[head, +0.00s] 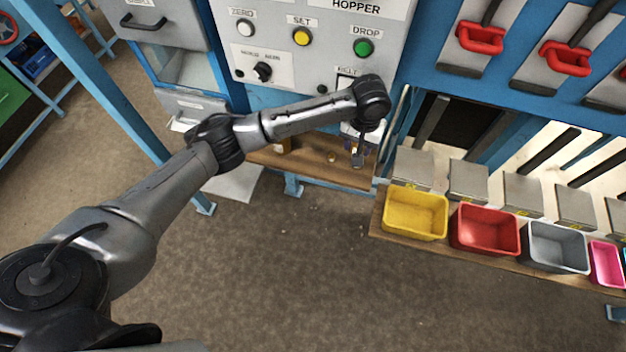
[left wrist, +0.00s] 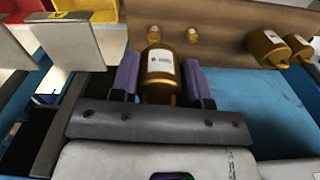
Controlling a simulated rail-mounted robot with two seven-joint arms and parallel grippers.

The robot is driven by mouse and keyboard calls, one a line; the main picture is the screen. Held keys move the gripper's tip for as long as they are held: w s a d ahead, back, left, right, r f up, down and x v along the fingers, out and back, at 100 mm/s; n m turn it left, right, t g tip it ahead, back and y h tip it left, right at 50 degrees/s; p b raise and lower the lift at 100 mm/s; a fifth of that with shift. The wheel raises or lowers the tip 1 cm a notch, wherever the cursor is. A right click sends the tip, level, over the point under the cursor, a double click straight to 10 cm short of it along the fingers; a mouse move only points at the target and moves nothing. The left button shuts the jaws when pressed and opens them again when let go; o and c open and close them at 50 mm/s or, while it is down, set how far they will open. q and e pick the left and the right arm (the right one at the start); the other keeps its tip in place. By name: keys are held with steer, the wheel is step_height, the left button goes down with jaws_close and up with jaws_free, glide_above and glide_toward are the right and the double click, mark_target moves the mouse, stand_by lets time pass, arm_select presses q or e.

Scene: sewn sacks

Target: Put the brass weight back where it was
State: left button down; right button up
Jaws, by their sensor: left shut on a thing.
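A brass weight (left wrist: 160,68) with a white label sits between the two purple fingers of my left gripper (left wrist: 160,82) in the left wrist view. The fingers are shut on it from both sides. In the head view my left gripper (head: 358,154) points down at the right end of a wooden shelf (head: 308,158) under the hopper panel. The held weight is mostly hidden there by the gripper. I cannot tell whether it touches the shelf. My right gripper is in neither view.
Two small brass weights (left wrist: 154,34) (left wrist: 192,35) stand beyond the held one, and two larger ones (left wrist: 268,48) (left wrist: 298,45) are to the right. Yellow (head: 415,215), red (head: 485,230) and grey (head: 555,247) bins stand to the right. The hopper panel (head: 305,45) rises behind my arm.

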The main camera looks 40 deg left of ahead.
arm_select(q)
step_height(320, 180, down, 6)
steer(key=a+b, duration=0.1)
steer(key=b, duration=0.1)
glide_above(312, 172)
step_height(312, 172, down, 6)
steer(key=shift+f+b, duration=0.2)
steer(key=shift+b, duration=0.25)
steer(key=shift+f+b, duration=0.45)
steer(key=shift+f, duration=1.5)
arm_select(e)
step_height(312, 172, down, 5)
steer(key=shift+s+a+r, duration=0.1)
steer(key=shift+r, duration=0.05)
arm_select(q)
steer(key=shift+f, duration=0.15)
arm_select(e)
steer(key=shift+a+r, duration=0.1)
arm_select(q)
steer(key=c, duration=0.6)
jaws_free()
steer(key=shift+f, duration=0.1)
